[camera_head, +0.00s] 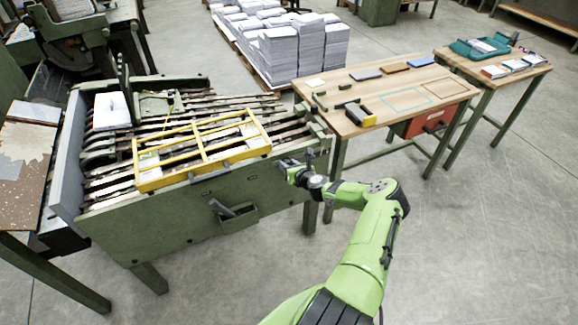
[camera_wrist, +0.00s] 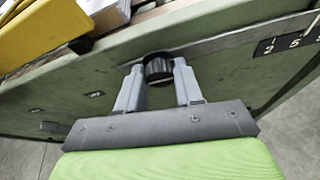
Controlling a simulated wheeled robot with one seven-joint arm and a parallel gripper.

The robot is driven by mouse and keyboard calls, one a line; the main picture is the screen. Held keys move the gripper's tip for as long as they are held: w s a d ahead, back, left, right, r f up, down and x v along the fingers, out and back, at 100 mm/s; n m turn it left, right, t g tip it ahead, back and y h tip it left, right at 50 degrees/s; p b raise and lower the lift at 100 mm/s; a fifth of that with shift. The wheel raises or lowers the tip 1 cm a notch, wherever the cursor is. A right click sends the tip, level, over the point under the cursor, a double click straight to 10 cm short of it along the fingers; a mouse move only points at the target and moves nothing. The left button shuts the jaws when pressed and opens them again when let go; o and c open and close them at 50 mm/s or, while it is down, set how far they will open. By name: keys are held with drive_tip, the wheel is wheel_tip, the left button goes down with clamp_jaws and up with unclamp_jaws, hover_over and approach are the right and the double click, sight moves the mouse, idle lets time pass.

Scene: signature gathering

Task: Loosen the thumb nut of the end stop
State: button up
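The thumb nut (camera_wrist: 158,68) is a round black knob on the green side of the machine, in the middle of the wrist view. My gripper (camera_wrist: 159,70) has one grey finger on each side of it. The fingertips appear to touch its sides, with no clear gap. The nut hides what lies behind it. In the head view my gripper (camera_head: 287,168) is at the right end of the machine's front side, and the nut cannot be made out there.
A yellow frame (camera_head: 205,150) lies on top of the green machine (camera_head: 150,225). A crank handle (camera_head: 222,208) juts from its front. A wooden table (camera_head: 390,95) with a red drawer (camera_head: 430,120) stands to the right. The floor (camera_head: 480,220) at right is clear.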

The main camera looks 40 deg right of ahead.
drive_tip(key=shift+c, duration=1.1)
drive_tip(key=shift+w+a+f+n+h+b, duration=0.15)
drive_tip(key=shift+n+h+b, duration=0.95)
drive_tip(key=shift+n, duration=1.05)
drive_tip(key=shift+s+a+f+n+h+b, duration=0.1)
drive_tip(key=shift+n+h+b, duration=0.6)
drive_tip(key=shift+n+h, duration=1.15)
drive_tip(key=shift+w+a+f+n+h+b, duration=0.15)
drive_tip(key=shift+n+h+b, duration=0.8)
drive_tip(key=shift+n, duration=1.55)
drive_tip(key=shift+s+r, duration=0.1)
drive_tip(key=shift+s, duration=0.05)
drive_tip(key=o, duration=1)
